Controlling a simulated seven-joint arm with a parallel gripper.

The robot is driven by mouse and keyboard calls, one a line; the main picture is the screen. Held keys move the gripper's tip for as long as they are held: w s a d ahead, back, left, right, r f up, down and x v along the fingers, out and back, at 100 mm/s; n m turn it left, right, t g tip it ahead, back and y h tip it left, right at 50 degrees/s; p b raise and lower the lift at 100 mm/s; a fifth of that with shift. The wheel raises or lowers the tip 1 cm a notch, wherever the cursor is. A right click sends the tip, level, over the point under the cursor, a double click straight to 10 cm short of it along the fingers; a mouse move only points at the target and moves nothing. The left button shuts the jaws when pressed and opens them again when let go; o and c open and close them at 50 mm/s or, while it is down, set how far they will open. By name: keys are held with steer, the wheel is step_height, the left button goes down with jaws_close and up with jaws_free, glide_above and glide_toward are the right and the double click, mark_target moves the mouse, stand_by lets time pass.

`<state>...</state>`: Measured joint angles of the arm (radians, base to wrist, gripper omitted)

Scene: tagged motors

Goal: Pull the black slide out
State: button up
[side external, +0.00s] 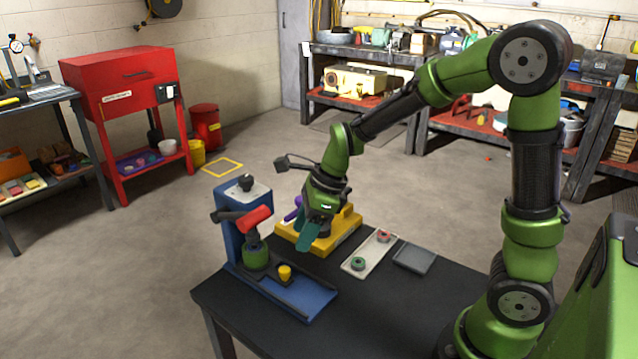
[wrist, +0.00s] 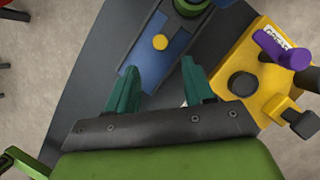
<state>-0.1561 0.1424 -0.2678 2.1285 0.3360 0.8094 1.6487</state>
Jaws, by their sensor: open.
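The blue fixture (side external: 231,238) stands on the black table, with a red-handled lever and a green round part on it. A yellow knob (side external: 284,271) stands at its low blue base, beside a dark strip that may be the black slide; I cannot tell for sure. The knob also shows in the wrist view (wrist: 160,42). My gripper (side external: 308,236) is open and empty, its teal fingers pointing down between the blue fixture and the yellow fixture. In the wrist view my gripper (wrist: 161,88) has its fingers apart, with the blue base beyond them.
The yellow fixture (wrist: 262,68) with a purple handle (wrist: 278,47) and black knobs is close at the right of my fingers in the wrist view. A pale tray (side external: 369,252) with small round parts and a grey tray (side external: 414,259) lie on the table (side external: 400,300). The table's front is clear.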

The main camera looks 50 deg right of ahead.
mark_target(286, 269)
steer(key=x, duration=0.9)
steer(key=shift+w+a+f, duration=0.1)
steer(key=shift+f, duration=0.15)
steer(key=shift+c, duration=0.3)
jaws_close()
